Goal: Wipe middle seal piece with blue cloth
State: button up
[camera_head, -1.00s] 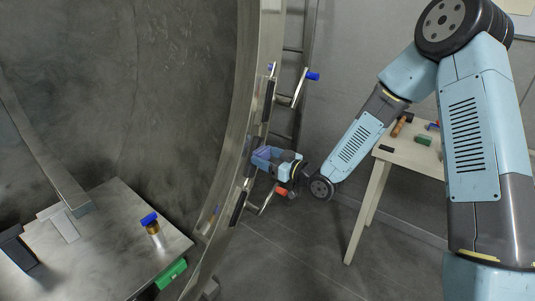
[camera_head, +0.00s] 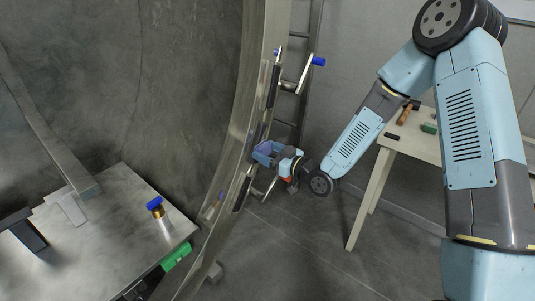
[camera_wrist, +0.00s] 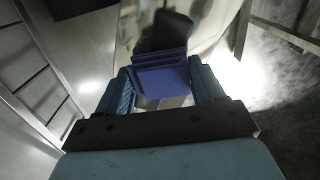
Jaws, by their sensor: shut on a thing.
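My gripper (camera_head: 268,152) is shut on the blue cloth (camera_wrist: 162,80), which looks folded and stands out between the fingers in the wrist view. In the head view the cloth (camera_head: 262,150) is beside the chamber's metal rim. Dark seal pieces sit along this rim: an upper one (camera_head: 273,86), a middle one (camera_head: 257,132) partly hidden near my gripper, and a lower one (camera_head: 242,193). In the wrist view a dark seal piece (camera_wrist: 172,32) lies just beyond the cloth; I cannot tell whether they touch.
Metal handles stand off the rim, one with a blue end (camera_head: 318,61). A metal table (camera_head: 110,240) at left holds a blue-capped bottle (camera_head: 160,215). A pale table (camera_head: 410,144) with small tools is at right. A ladder (camera_head: 291,105) stands behind. The floor between is clear.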

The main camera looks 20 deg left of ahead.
aim_at(263, 137)
jog(key=shift+w+d+r, duration=0.1)
jog(key=shift+w+r, duration=0.3)
jog(key=shift+r, duration=0.45)
jog(key=shift+w+d+r, duration=0.1)
jog(key=shift+w+r, duration=0.3)
jog(key=shift+r, duration=0.4)
jog(key=shift+w+d+r, duration=0.15)
jog(key=shift+w+r, duration=0.1)
jog(key=shift+r, duration=0.3)
jog(key=shift+w+d+r, duration=0.1)
jog(key=shift+w+r, duration=0.2)
jog(key=shift+r, duration=0.3)
jog(key=shift+w+d+r, duration=0.15)
jog(key=shift+w+r, duration=0.1)
jog(key=shift+r, duration=0.3)
jog(key=v, duration=0.6)
jog(key=shift+s+d+f, duration=0.1)
jog(key=v, duration=0.2)
jog(key=shift+s+d, duration=0.2)
jog(key=shift+d, duration=0.15)
